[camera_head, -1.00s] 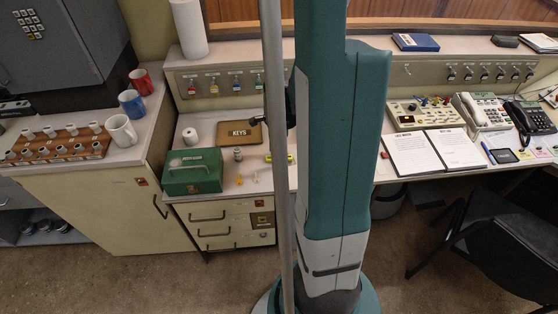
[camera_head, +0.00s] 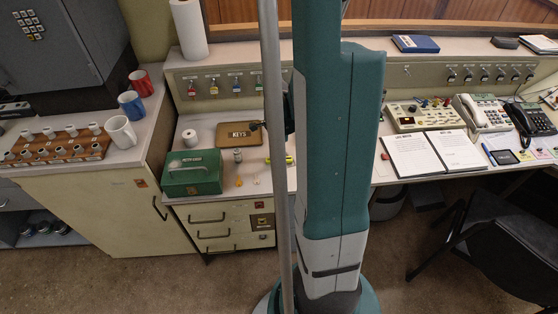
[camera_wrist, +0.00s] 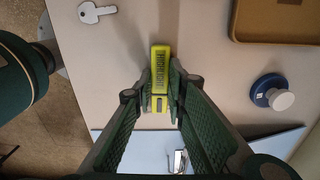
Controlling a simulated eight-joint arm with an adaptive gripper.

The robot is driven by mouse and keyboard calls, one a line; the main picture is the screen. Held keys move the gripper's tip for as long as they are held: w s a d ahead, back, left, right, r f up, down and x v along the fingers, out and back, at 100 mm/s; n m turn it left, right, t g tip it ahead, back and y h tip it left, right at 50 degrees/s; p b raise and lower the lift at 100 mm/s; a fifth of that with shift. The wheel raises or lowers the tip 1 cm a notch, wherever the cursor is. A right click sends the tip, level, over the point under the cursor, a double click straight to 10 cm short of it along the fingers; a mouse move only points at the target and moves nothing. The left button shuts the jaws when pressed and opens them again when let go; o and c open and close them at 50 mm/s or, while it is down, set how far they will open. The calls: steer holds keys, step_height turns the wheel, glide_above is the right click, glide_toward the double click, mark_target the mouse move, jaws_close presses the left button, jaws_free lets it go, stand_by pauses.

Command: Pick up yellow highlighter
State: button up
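The yellow highlighter (camera_wrist: 160,68) lies lengthwise between my fingertips in the wrist view. My gripper (camera_wrist: 161,92) has a green ridged finger close along each side of it and looks shut on its lower part. Any thin gap at the sides is too small to make out. In the head view, only bits of the highlighter (camera_head: 289,160) show beside the grey pole, low over or on the desk. My gripper is mostly hidden there behind my arm and the pole.
A white key (camera_wrist: 96,13) lies upper left and a brown tray (camera_wrist: 236,32) upper right in the wrist view. A blue-and-white round object (camera_wrist: 272,93) stands at right. A green box (camera_head: 192,174) stands left on the desk.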

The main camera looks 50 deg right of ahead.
stand_by(0.4)
step_height(320, 180, up, 10)
steer(key=p, duration=0.2)
steer(key=shift+p, duration=0.4)
